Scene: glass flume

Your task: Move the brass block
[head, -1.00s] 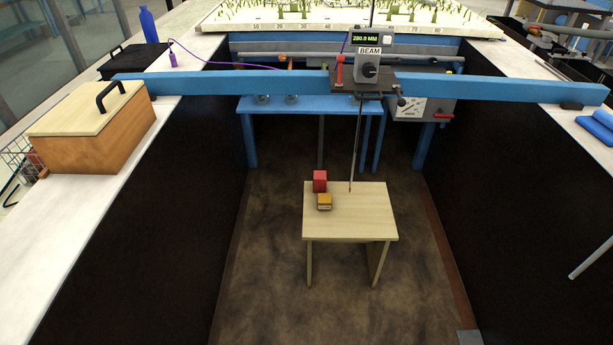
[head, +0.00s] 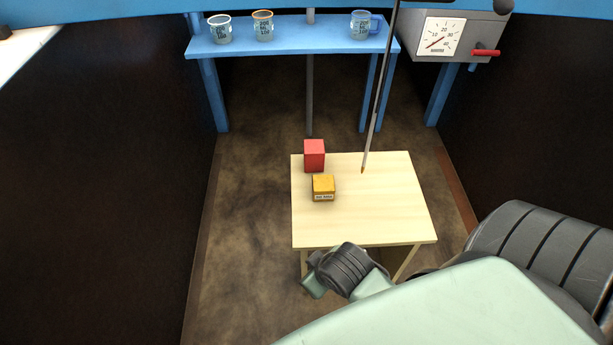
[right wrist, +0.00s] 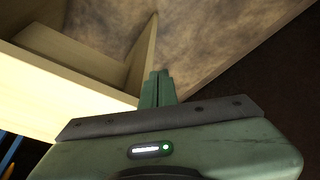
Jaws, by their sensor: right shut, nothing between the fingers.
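The brass block (head: 324,187), a small golden-yellow cube with a pale label on its front, sits on the left part of a low wooden table (head: 375,215) in the head view. My right arm reaches in from the lower right, in front of the table. In the right wrist view my right gripper (right wrist: 158,86) has its green fingers together and empty, close beside the pale wood of the table (right wrist: 60,85). Its fingertips cannot be made out in the head view, and the brass block does not show in the wrist view. My left gripper is not in view.
A red block (head: 314,155) stands just behind the brass block. A thin rod (head: 377,110) comes down to the tabletop right of the blocks. A blue shelf (head: 290,40) with several cups and a gauge box (head: 455,35) are behind. Dark walls flank both sides.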

